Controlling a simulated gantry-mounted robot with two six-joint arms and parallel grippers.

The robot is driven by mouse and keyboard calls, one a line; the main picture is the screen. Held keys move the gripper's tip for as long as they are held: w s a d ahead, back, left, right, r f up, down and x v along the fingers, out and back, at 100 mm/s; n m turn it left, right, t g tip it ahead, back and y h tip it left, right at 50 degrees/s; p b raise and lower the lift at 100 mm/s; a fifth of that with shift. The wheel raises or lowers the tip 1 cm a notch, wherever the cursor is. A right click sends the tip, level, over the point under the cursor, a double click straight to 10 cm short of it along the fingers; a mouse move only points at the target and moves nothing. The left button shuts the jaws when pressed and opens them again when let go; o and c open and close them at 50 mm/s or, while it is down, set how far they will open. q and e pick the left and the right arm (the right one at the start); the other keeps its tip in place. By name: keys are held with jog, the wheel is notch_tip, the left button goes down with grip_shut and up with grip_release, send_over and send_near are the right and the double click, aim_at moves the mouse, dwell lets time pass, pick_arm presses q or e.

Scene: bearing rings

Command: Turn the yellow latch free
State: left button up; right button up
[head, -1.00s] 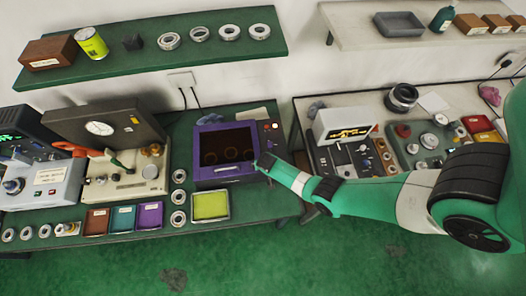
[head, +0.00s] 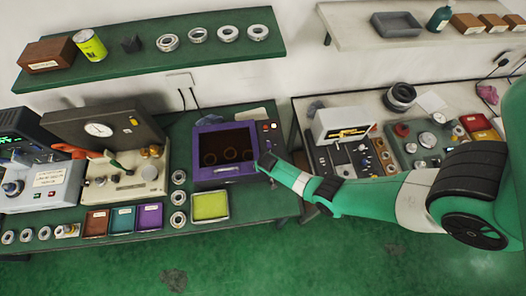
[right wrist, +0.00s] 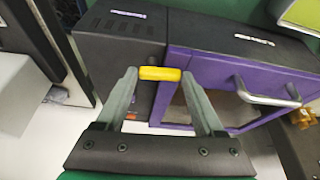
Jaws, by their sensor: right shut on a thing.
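The yellow latch (right wrist: 160,73) is a short bar lying crosswise between the fingertips of my right gripper in the right wrist view. My right gripper (head: 259,165) is shut on it at the right front edge of the purple oven (head: 209,182). In the head view the gripper hides the latch. The oven door (right wrist: 215,72) has a metal handle (right wrist: 268,97) and looks closed. Dark rings (head: 230,154) show faintly through its window. My left gripper is not in view.
A yellow-green tray (head: 210,206) lies in front of the oven, with loose bearing rings (head: 178,197) to its left. A beige gauge machine (head: 120,185) stands further left. A second bench with a white-topped device (head: 343,122) is on the right.

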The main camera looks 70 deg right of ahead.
jog(key=n, duration=0.2)
jog(key=n+t+y+p, duration=0.1)
jog(key=n, duration=0.1)
jog(key=shift+s+n, duration=0.4)
jog(key=n, duration=0.1)
jog(key=n+y, duration=0.1)
jog(key=n, duration=0.1)
jog(key=n+t+y+b, duration=0.1)
jog(key=shift+s+d+f, duration=0.1)
jog(key=shift+s+d, duration=0.05)
jog(key=shift+s, duration=0.1)
jog(key=n, duration=0.2)
jog(key=n+y, duration=0.1)
jog(key=n, duration=0.1)
jog(key=shift+s+d+y, duration=0.15)
jog(key=shift+s+y, duration=0.05)
jog(key=shift+y, duration=0.1)
jog(key=shift+s+d+n+g+y, duration=0.15)
jog(key=shift+n+y, duration=0.1)
jog(key=shift+n, duration=0.5)
jog(key=shift+w+n+g+y, duration=0.1)
jog(key=shift+n+y, duration=0.1)
jog(key=shift+n, duration=0.5)
jog(key=shift+s+d+n+g+y, duration=0.15)
jog(key=shift+n+y, duration=0.1)
jog(key=shift+n, duration=0.5)
jog(key=shift+a, duration=0.1)
jog(key=o, duration=1.4)
jog(key=shift+r+p, duration=0.2)
jog(key=shift+p, duration=0.15)
